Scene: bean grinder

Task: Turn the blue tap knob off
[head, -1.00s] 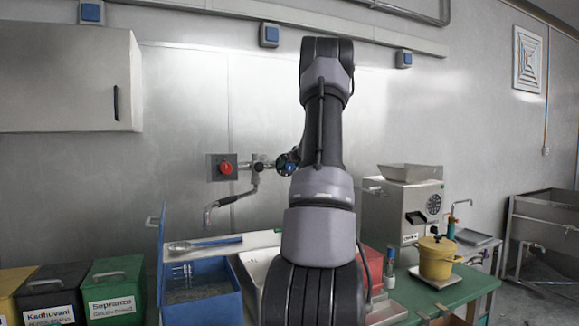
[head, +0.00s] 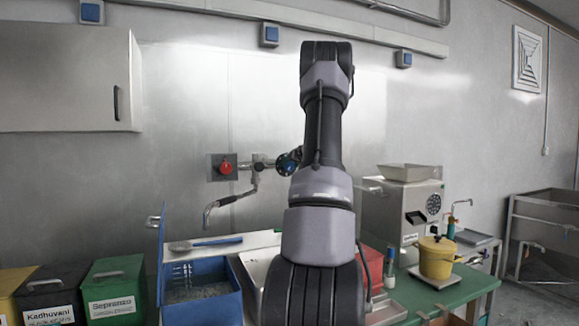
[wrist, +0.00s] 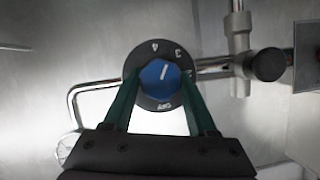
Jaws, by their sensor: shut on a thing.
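The blue tap knob (wrist: 158,80) sits in a round black dial (wrist: 150,103) with white markings, in the middle of the wrist view. A white line on the knob's face leans slightly right of upright. My gripper (wrist: 160,86) has its green fingers on either side of the knob and is shut on it. In the head view the blue knob (head: 287,163) shows at the wall, beside my arm, which hides part of it. My gripper is hidden behind the arm there.
A red knob (head: 225,168) is on the wall left of the tap, above the bent spout (head: 228,200). Below are a blue bin (head: 200,308) and a white sink. The grinder (head: 400,210) and yellow pot (head: 436,258) stand to the right.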

